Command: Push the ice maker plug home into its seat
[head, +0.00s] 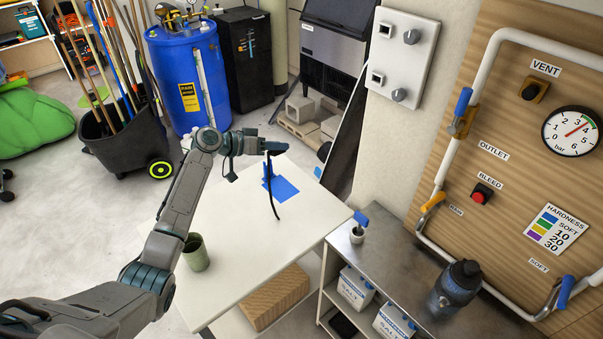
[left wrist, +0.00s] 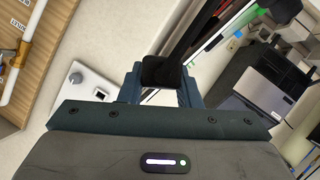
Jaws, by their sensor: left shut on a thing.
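My left gripper (head: 275,146) is shut on the black plug (left wrist: 161,72), above the white table. In the left wrist view the plug is a dark block between the fingers. In the head view the fingers mostly hide it, and a black cord (head: 272,190) hangs below. A white wall panel (head: 403,57) with two square sockets and two grey knobs is to the right of and apart from the gripper; it also shows in the left wrist view (left wrist: 88,92). The ice maker (head: 332,48) stands at the back, dark above a steel front. My right gripper is not in view.
The white table (head: 235,265) holds a blue stand (head: 282,188) and a green cup (head: 195,252). A metal shelf (head: 385,270) carries a dark bottle (head: 455,288). A dark board (head: 343,140) leans by the wall. Pipes and a gauge (head: 570,131) fill the right wall.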

